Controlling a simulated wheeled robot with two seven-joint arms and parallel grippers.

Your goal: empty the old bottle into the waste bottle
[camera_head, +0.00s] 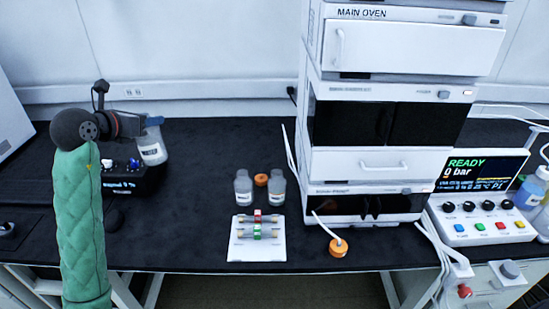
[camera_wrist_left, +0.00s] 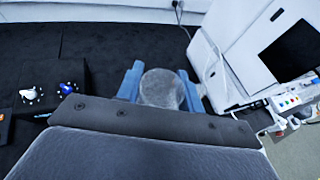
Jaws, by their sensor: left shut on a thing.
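My left gripper (camera_head: 151,122) is at the left of the bench, shut on a clear bottle (camera_head: 153,149) with a white label too small to read. The bottle leans slightly. In the left wrist view its round grey end (camera_wrist_left: 161,88) shows between the two blue fingers. Two more clear labelled bottles stand upright on the bench, a left one (camera_head: 243,188) and a right one (camera_head: 278,188), well to the right of my gripper. I cannot tell from the labels which is the old bottle or the waste bottle. My right gripper is not in view.
An orange cap (camera_head: 261,180) lies between the standing bottles. A white rack (camera_head: 256,251) with small columns is in front. A black knobbed device (camera_head: 128,180) sits below my gripper. The bench middle is clear.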

